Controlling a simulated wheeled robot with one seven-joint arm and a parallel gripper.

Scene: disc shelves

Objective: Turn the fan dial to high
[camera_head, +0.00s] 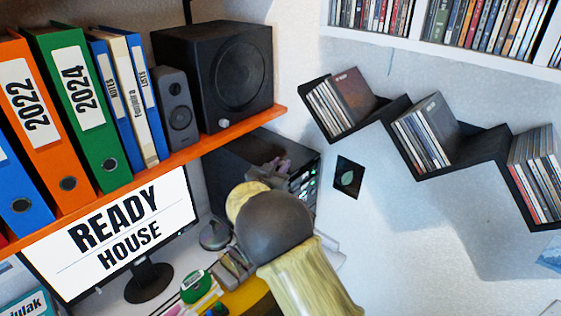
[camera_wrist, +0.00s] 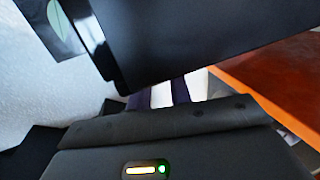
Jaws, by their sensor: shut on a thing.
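A black computer case (camera_head: 250,155) sits under the orange shelf, its narrow front panel (camera_head: 305,180) facing right with small controls and green marks. My gripper (camera_head: 283,166) is at the near part of this panel, and my arm covers the lower part of the case. In the wrist view my gripper's fingers (camera_wrist: 163,94) reach up to the dark case (camera_wrist: 190,40) and their tips are hidden behind its edge. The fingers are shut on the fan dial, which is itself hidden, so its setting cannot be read.
The orange shelf (camera_head: 150,175) with binders and speakers hangs just above. A monitor (camera_head: 110,235) stands at left. A small black leaf card (camera_head: 348,177) is on the wall right of the case. Zigzag disc shelves (camera_head: 400,108) are farther right.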

